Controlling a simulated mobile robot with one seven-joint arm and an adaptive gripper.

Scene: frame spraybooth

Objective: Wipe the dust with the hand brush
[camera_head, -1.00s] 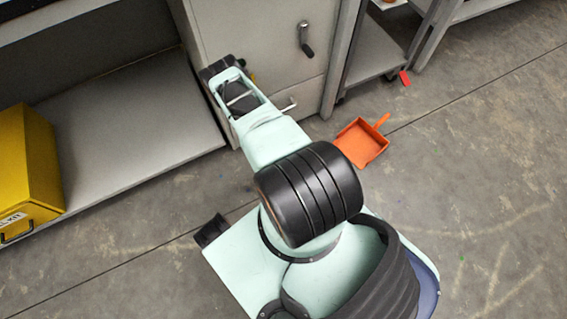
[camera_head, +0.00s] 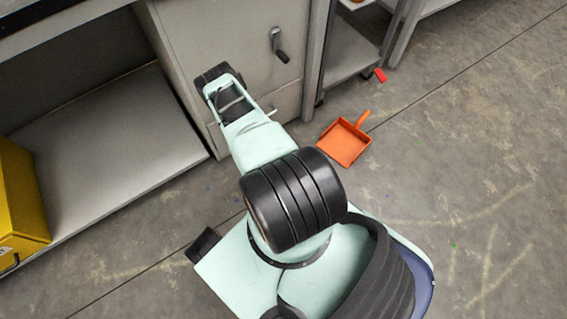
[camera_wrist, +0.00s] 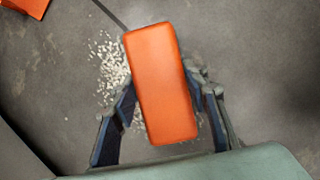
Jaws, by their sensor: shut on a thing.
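The hand brush (camera_wrist: 161,85) shows in the wrist view as an orange block. It sits between the two dark fingers of my gripper (camera_wrist: 160,88), which is shut on it. Its bristles are hidden, and I cannot tell whether it touches the floor. The dust (camera_wrist: 110,62), a scatter of pale flakes, lies on the grey floor around and beneath the brush, mostly to its left in the wrist view. In the head view, my arm hides the brush and the dust.
An orange dustpan (camera_head: 344,143) lies on the floor right of my arm; part of it shows in the wrist view (camera_wrist: 28,5). A grey cabinet (camera_head: 235,35) stands beyond my gripper. A yellow box (camera_head: 20,200) is at left. The floor at right is open.

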